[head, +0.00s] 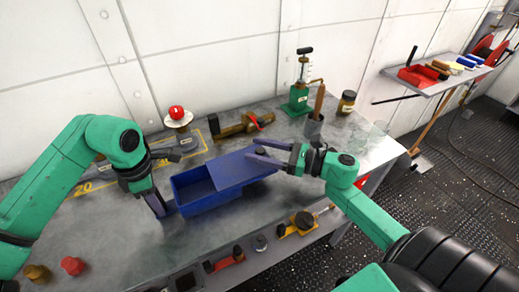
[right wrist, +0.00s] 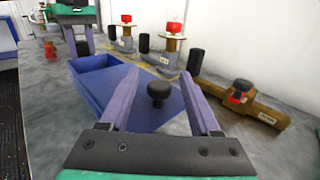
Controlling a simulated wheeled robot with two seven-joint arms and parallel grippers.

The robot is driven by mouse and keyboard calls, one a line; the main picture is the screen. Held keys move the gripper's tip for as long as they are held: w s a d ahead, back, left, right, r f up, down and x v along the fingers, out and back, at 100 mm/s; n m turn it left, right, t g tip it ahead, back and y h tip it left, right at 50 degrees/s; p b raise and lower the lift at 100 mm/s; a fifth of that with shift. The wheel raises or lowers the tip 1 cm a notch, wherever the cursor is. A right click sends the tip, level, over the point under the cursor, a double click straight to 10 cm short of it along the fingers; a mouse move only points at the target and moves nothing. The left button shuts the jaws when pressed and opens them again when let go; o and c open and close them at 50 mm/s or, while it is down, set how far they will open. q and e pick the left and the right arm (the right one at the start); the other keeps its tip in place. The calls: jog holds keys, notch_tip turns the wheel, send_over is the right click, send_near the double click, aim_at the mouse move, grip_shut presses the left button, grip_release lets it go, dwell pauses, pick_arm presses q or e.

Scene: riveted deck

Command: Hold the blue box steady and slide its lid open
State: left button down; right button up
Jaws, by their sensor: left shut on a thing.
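The blue box (head: 207,205) stands on the grey workbench; it also shows in the right wrist view (right wrist: 92,82). Its blue lid (head: 236,169) is partly slid to the right, and the box's left part is open. The lid reaches past the box's right end. A dark round knob (right wrist: 158,89) stands on the lid in the right wrist view. My left gripper (head: 162,210) is shut on the box's left end. My right gripper (head: 252,150) is open at the lid's right end, its fingers on either side of the knob with gaps visible.
A brass device (head: 238,128) and a green-based pump (head: 300,98) stand behind the box. A red-topped stand (head: 177,116) is at the back left. A red-and-black tool (head: 228,260) and a yellow-based item (head: 303,221) lie along the front edge. A side shelf (head: 440,75) is at right.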

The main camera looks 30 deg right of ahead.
jog(key=v, duration=1.2)
pick_arm(q)
jog(key=shift+c, duration=2.2)
grip_release()
